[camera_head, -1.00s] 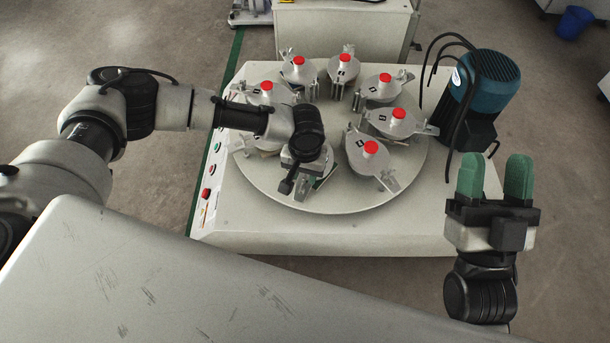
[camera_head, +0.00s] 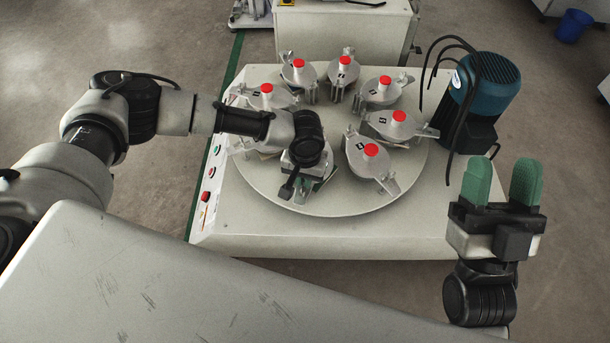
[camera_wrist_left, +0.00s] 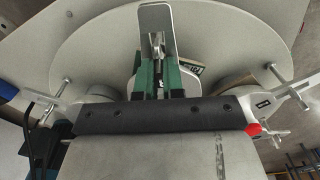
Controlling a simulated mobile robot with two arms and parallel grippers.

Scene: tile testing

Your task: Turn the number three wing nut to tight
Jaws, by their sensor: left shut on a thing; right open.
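My left gripper (camera_head: 312,178) is over the front-left clamp station of the round turntable (camera_head: 330,205), largely hidden by my wrist. In the left wrist view its green fingers (camera_wrist_left: 162,82) are closed around a small metal part, apparently the wing nut (camera_wrist_left: 157,64), beside a metal bracket (camera_wrist_left: 157,17). Most of the nut is hidden between the fingers. A number label (camera_wrist_left: 190,69) lies partly behind the fingers, and I cannot read its number for sure. My right gripper (camera_head: 501,182) is open and empty, right of the machine with its fingers pointing up.
Several red-capped clamp stations, such as the front-right one (camera_head: 366,158), ring the turntable close to my left wrist. A blue motor (camera_head: 486,82) with black cables stands at the right. Control buttons (camera_head: 206,196) line the machine's left edge.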

